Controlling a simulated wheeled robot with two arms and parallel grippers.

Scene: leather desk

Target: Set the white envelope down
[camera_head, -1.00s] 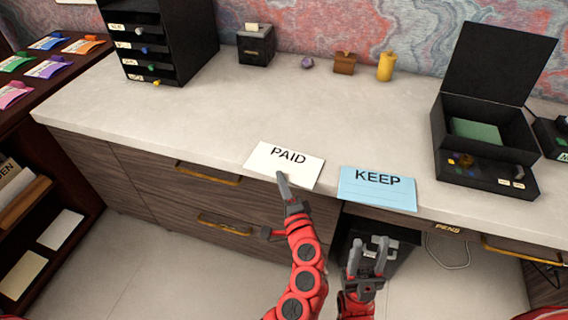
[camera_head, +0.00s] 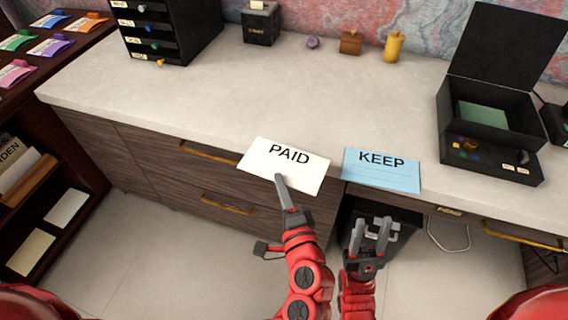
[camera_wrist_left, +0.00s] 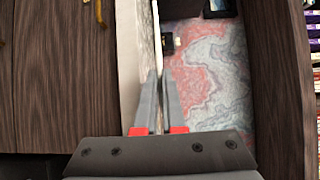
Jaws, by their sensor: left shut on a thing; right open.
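The white envelope (camera_head: 262,157), marked PAID, shows in the head view at the counter's front edge, its near part in front of the drawer fronts. My left gripper (camera_head: 280,182) is shut on its near edge. I cannot tell whether the envelope touches the counter. In the left wrist view, the left gripper (camera_wrist_left: 158,85) fingers are close together; a thin pale strip between them may be the envelope edge-on. My right gripper (camera_head: 370,232) is open and empty, below the counter edge, in front of a dark bin.
A blue KEEP card (camera_head: 381,176) lies at the front edge, right of the envelope. The counter (camera_head: 210,95) behind is clear. A black drawer tower (camera_head: 165,30) stands back left, an open black box (camera_head: 487,115) right. Small items, including a yellow bottle (camera_head: 393,46), line the back.

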